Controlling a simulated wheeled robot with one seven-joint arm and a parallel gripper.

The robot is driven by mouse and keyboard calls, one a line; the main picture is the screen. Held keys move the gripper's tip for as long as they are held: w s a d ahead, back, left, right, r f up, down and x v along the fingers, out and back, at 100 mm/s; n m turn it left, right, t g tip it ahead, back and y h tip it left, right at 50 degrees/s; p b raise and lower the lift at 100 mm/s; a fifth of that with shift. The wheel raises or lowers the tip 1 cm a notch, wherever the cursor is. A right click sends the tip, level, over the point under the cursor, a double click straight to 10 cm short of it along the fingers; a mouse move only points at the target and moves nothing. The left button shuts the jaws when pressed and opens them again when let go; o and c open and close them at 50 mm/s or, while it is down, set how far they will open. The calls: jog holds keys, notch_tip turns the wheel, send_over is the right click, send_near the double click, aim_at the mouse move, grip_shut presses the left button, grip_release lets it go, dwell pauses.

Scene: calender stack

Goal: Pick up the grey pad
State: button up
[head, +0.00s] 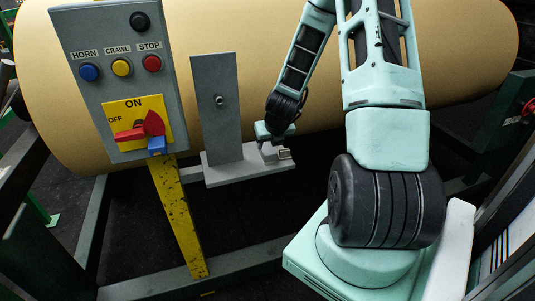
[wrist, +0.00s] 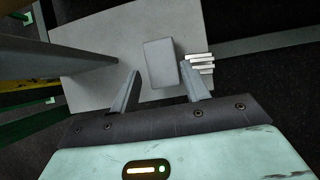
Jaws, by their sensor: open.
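The grey pad (wrist: 161,63) is a pale rectangular block on a light grey shelf plate (wrist: 90,40). In the wrist view it lies between and just beyond the tips of my gripper (wrist: 160,70). My gripper is open, one finger to the left of the pad and one to its right, with no clear grip on it. In the head view my gripper (head: 274,136) hangs low over the right end of the shelf (head: 235,173). The pad (head: 267,151) shows there only in part, below the fingers.
A small pale ribbed piece (wrist: 201,64) lies right of the pad, near the right finger. A grey upright plate (head: 218,105) rises from the shelf on the left. A control box (head: 85,30) stands further left. A large tan roll (head: 270,60) fills the back.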

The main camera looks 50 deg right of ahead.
aim_at(268, 149)
jog(key=shift+p+x, duration=0.75)
jog(key=shift+x, duration=1.8)
jog(key=c, duration=0.6)
